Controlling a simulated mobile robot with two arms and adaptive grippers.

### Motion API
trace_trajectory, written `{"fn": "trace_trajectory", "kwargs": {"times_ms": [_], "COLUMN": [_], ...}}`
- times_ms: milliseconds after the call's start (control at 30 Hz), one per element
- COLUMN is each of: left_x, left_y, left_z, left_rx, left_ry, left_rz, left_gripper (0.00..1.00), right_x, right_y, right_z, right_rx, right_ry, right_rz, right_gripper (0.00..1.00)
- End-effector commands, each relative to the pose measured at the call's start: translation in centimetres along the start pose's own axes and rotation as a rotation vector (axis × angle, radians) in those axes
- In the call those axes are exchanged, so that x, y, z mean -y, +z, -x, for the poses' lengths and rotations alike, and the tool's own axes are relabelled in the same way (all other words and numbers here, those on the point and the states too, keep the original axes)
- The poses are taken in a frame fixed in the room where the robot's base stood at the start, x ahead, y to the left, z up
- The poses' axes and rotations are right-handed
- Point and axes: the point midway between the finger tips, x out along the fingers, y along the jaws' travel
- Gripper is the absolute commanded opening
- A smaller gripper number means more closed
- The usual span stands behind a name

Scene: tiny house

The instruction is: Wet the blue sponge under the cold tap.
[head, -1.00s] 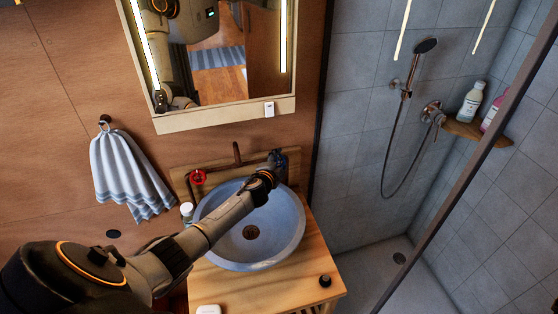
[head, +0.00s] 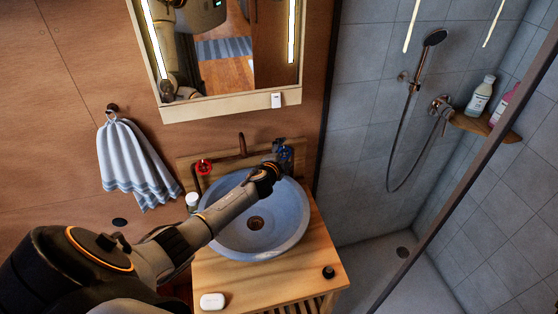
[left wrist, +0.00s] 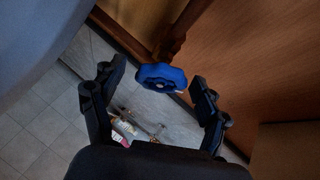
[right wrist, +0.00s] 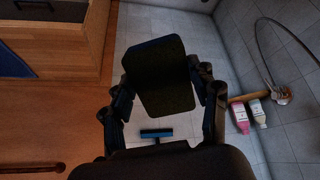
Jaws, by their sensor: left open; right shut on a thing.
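The blue tap handle (head: 287,155) is at the back right of the round blue-grey basin (head: 290,222). In the left wrist view the handle (left wrist: 160,77) sits between the spread fingers of my left gripper (left wrist: 158,82), which is open. In the head view my left gripper (head: 271,170) is beside the handle, above the basin's rim. My right gripper (right wrist: 165,82) is shut on a dark, blue-edged block, the sponge (right wrist: 162,78). It shows only in the right wrist view, over the floor by the shower. The spout (head: 242,145) stands behind the basin; no water is visible.
A red tap handle (head: 203,167) is at the back left, near a white-capped bottle (head: 192,200). White soap (head: 212,301) and a small black item (head: 328,272) lie on the wooden counter (head: 270,278). A squeegee (right wrist: 156,134) and shower bottles (right wrist: 257,112) are near the right arm.

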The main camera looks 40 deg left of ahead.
Motion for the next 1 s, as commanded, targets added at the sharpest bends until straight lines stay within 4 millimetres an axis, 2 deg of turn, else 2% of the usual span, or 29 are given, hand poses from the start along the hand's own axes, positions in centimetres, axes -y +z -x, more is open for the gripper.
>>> {"fn": "trace_trajectory", "kwargs": {"times_ms": [167,500,700,1000], "left_x": [-0.1,-0.2,-0.2,-0.1], "left_y": [0.1,0.1,0.0,0.0], "left_z": [2.0,7.6,10.3,11.6], "left_rx": [-0.001,-0.001,0.000,0.000], "left_ry": [0.001,0.004,0.004,0.003], "left_rz": [-0.004,-0.004,-0.002,-0.002], "left_gripper": [0.75,0.75,0.75,0.75], "right_x": [0.0,0.0,0.0,0.0], "right_y": [0.0,0.0,0.0,0.0], "right_z": [0.0,0.0,0.0,0.0], "right_rx": [0.000,0.000,0.000,0.000], "right_ry": [0.000,0.000,0.000,0.000], "right_rz": [0.000,0.000,0.000,0.000], "right_gripper": [0.35,0.35,0.35,0.35]}}
